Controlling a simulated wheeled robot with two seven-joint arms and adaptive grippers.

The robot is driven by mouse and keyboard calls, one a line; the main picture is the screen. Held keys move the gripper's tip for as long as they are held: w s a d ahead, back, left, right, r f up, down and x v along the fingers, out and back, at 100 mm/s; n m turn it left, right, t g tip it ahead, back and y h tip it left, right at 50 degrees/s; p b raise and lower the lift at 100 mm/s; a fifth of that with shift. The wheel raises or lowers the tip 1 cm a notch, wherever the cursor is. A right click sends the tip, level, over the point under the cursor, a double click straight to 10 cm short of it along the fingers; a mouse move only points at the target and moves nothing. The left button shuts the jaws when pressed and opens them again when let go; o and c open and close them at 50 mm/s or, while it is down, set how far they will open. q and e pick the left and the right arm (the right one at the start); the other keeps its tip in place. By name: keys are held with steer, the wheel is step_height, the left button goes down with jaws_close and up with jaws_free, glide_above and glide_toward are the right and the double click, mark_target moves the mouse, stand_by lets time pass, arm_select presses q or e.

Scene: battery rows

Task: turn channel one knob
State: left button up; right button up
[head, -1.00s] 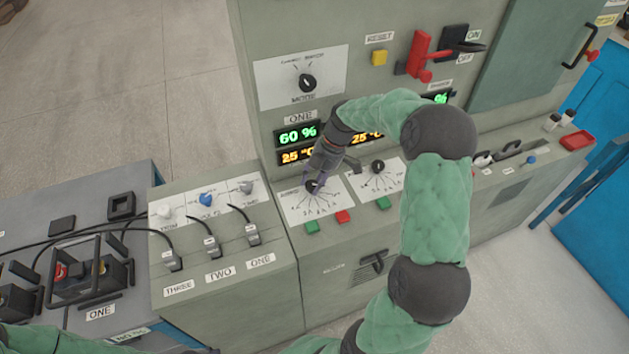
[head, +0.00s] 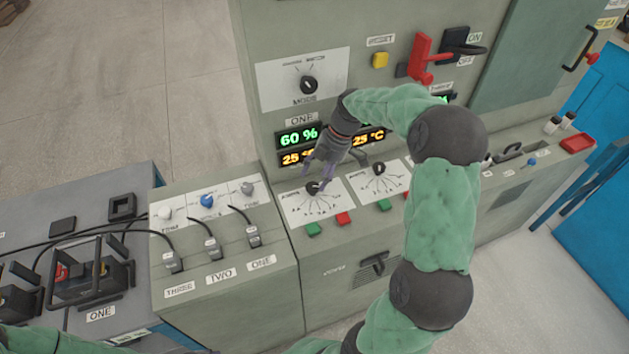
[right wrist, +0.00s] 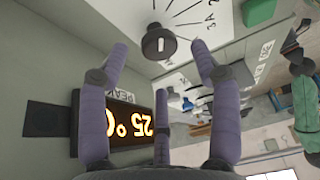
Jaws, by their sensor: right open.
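The channel one knob (head: 313,188) is a black dial on a white scale plate (head: 331,207), below the display marked ONE. In the right wrist view the knob (right wrist: 159,42) has a pale pointer line and lies beyond and between the spread fingertips. My right gripper (head: 318,178) is open just above the knob; its purple fingers (right wrist: 160,62) hold nothing, and I cannot tell whether any touches the knob. My left gripper is not clearly in view; only part of my left arm shows at the bottom left.
The channel two knob (head: 379,168) stands close to the right. A green button (head: 313,229) and a red button (head: 344,218) sit just in front. The ONE display (head: 298,138) reads 60 % above the plate. Cables and plugs (head: 253,236) are to the left.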

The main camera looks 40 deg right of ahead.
steer(key=w+v, duration=0.1)
steer(key=v, duration=0.7)
steer(key=shift+s+r, duration=0.2)
steer(key=shift+s, duration=0.2)
